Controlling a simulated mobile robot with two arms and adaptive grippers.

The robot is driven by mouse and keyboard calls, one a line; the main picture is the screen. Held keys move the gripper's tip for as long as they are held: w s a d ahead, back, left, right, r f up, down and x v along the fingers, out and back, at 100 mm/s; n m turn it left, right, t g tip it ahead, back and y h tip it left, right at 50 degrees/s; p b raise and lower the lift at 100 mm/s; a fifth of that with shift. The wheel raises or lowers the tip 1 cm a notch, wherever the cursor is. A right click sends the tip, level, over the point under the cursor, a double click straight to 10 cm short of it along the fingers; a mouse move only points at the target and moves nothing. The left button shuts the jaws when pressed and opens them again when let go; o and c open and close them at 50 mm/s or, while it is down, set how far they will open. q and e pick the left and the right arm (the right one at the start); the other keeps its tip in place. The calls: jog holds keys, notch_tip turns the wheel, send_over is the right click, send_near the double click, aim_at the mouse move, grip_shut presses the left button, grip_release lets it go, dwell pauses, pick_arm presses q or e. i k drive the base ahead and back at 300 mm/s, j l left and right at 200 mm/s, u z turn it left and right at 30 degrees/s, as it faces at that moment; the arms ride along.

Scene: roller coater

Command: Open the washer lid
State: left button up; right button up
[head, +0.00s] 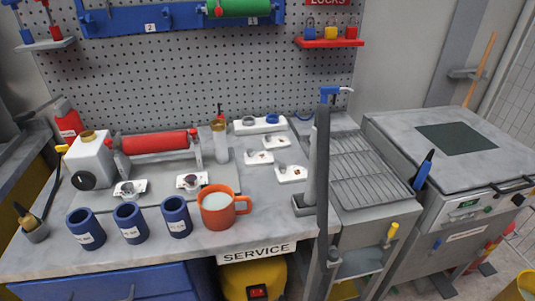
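The washer appears to be the grey machine at the right, with a flat lid (395,140) on top. The lid lies level and looks closed. A dark square panel (456,138) sits in its surface. A dark bar handle (513,188) is at the lid's front right edge. Neither of my grippers shows in the head view.
Left of the washer is a sink with a wire rack (362,165) and a tall dark post (322,190).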

aim_at(470, 152)
jog(key=i+l+z, duration=0.1)
jog(key=z, duration=1.4)
jog(key=i+l+u, duration=0.15)
jog(key=u, duration=0.3)
jog(key=i+l+u, duration=0.1)
jog(key=l+u, duration=0.15)
jog(key=u, duration=0.2)
